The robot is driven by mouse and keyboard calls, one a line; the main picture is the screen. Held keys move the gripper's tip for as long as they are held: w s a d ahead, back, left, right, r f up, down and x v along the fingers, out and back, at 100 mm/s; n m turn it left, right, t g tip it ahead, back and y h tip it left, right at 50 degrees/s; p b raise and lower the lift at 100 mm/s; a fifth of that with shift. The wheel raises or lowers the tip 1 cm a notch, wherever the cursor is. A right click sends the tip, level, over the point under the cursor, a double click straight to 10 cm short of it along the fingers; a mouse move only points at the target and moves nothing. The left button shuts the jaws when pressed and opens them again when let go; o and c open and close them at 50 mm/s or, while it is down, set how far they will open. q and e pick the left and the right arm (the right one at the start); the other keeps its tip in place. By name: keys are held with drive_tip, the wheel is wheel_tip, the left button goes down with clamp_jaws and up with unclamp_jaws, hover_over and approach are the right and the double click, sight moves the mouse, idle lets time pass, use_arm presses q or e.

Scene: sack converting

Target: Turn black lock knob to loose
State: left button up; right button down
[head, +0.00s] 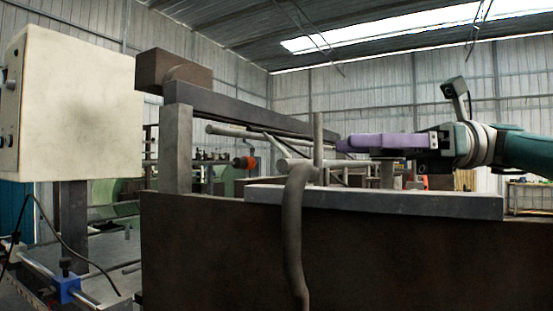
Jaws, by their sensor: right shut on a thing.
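My right gripper (348,144), purple, reaches in from the right on a teal arm, level above the grey plate. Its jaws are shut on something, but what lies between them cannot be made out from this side. A short grey post (387,172) stands just below the purple fingers; contact between them is unclear. A small black knob (65,265) sits upright on a blue block (67,289) at the lower left, far from my right gripper. Whether it is the lock knob of the task is not clear. My left gripper is not in view.
A grey plate (400,202) tops a large dark box-like frame (420,255). A dark beam (250,115) slopes across behind. A bent grey pipe (293,230) hangs over the front. A cream cabinet (80,105) stands left. An orange knob (246,162) shows further back.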

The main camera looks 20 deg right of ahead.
drive_tip(key=shift+a+g+b, duration=0.1)
drive_tip(key=shift+g+b, duration=0.2)
idle(0.4)
drive_tip(key=c, duration=0.7)
unclamp_jaws()
drive_tip(key=o, duration=0.4)
